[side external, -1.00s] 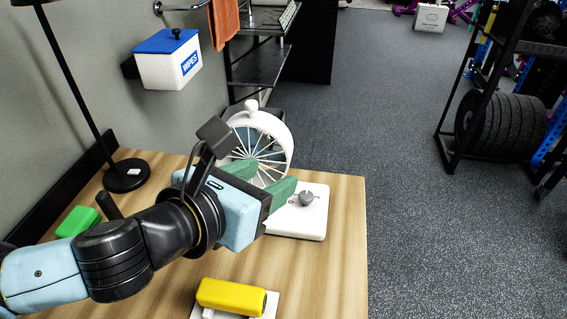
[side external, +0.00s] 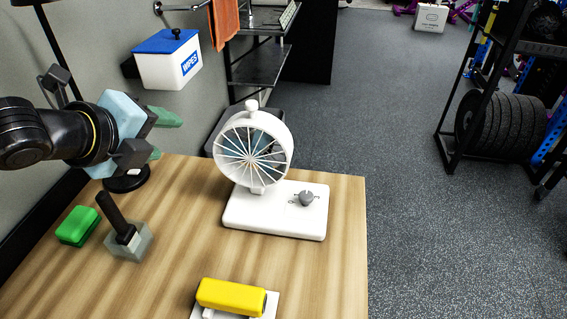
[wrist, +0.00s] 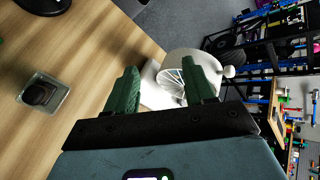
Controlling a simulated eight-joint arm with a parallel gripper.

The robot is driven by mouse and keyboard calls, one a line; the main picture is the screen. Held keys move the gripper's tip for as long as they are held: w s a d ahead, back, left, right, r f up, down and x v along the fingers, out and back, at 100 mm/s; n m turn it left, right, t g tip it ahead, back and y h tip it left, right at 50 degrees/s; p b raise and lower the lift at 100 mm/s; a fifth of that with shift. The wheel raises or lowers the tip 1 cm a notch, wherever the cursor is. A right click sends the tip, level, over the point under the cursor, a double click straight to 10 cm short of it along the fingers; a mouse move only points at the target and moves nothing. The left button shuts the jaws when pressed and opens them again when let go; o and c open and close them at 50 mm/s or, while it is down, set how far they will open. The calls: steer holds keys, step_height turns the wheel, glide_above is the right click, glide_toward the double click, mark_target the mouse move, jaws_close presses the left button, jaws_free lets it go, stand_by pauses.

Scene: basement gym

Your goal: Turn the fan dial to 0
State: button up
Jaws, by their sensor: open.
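A white fan (side external: 252,150) stands on a white base (side external: 262,219) near the right end of the wooden table. Its grey dial (side external: 306,198) sits on the right part of the base. The number that the dial points at is too small to read. My gripper (side external: 168,135) is open and empty, raised over the back left of the table, well left of the fan and apart from it. In the wrist view the green fingers (wrist: 163,92) are spread, with the fan (wrist: 190,72) beyond them. The dial cannot be made out in the wrist view.
A black-handled tool in a clear grey block (side external: 128,242) and a green block (side external: 78,226) are at the left. A yellow object (side external: 231,297) lies on a white stand in front. A lamp base (side external: 125,183) is at the back left.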

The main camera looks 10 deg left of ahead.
steer(key=a+n, duration=0.4)
steer(key=shift+s+g+y, duration=0.15)
steer(key=shift+g+y, duration=0.15)
steer(key=shift+g, duration=0.1)
steer(key=m+t+h, duration=0.3)
steer(key=m+h, duration=0.2)
steer(key=m, duration=1.4)
glide_toward(306, 196)
steer(key=shift+m, duration=0.3)
steer(key=x, duration=0.8)
